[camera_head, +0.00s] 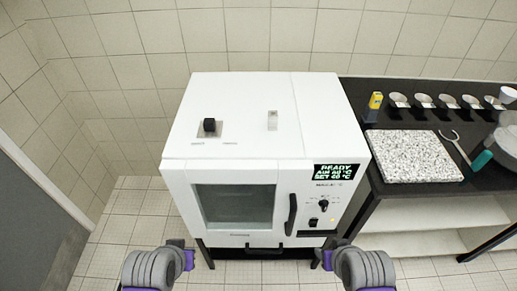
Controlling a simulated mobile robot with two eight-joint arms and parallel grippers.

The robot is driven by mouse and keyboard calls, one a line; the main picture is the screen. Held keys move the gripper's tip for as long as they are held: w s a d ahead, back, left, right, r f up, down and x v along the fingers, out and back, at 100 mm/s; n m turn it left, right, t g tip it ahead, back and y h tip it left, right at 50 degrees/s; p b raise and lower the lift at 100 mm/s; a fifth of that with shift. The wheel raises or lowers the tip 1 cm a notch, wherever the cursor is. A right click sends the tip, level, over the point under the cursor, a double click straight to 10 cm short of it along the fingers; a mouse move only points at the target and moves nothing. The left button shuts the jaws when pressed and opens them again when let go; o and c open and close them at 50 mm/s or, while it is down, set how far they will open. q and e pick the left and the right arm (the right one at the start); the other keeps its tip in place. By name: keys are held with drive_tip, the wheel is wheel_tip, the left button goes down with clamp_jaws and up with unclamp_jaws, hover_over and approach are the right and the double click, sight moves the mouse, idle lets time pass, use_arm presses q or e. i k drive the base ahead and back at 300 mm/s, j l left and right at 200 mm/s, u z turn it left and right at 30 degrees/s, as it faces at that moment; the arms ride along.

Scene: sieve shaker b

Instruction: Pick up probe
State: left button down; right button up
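No object here is plainly recognisable as the probe. On top of the white oven (243,92) a small black block (209,125) stands on a grey plate at the left. A small pale upright piece (272,120) stands to its right on the same top. I cannot tell whether either is the probe. My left gripper (187,258) is low at the bottom, in front of the oven's left part and away from both pieces. My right gripper (328,260) is low in front of the oven's right part. Their finger openings are not clear. Nothing shows in either.
On the black bench (392,92) at right are a speckled slab (412,156), a yellow bottle (375,100), several small dishes and a fork-shaped tool (455,147). The oven top is mostly clear.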

sight(376, 98)
drive_tip(key=i+l, duration=0.1)
drive_tip(key=l, duration=0.25)
drive_tip(key=i+l, duration=0.1)
drive_tip(key=l, duration=0.25)
drive_tip(key=i+l, duration=0.1)
drive_tip(key=l, duration=0.25)
drive_tip(key=i+l, duration=0.1)
drive_tip(key=l, duration=0.3)
drive_tip(key=i+l+u, duration=0.1)
drive_tip(key=l, duration=0.4)
drive_tip(key=i+l+u, duration=0.1)
drive_tip(key=l, duration=0.35)
